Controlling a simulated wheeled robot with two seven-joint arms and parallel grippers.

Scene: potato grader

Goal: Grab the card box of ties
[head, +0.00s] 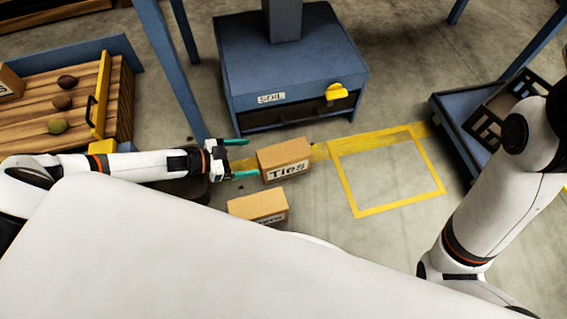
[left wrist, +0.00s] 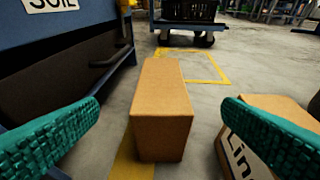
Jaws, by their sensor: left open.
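The card box of ties (head: 285,158) is a brown carton with a "Ties" label, on the floor in front of the blue soil cabinet in the head view. In the left wrist view the box (left wrist: 161,108) stands ahead, between the two green fingers, with a plain brown end facing me. My left gripper (head: 240,158) is open and empty. Its fingertips are at the left end of the box, and I cannot tell whether they touch it. My right arm (head: 490,220) is at the right of the head view, and its gripper is not seen.
A second carton (head: 259,205) lies close in front; it also shows at the right in the left wrist view (left wrist: 262,130). The blue cabinet (head: 290,65) with a "SOIL" label stands behind. A yellow floor square (head: 350,190) is empty to the right. A blue cart (head: 455,130) stands beyond.

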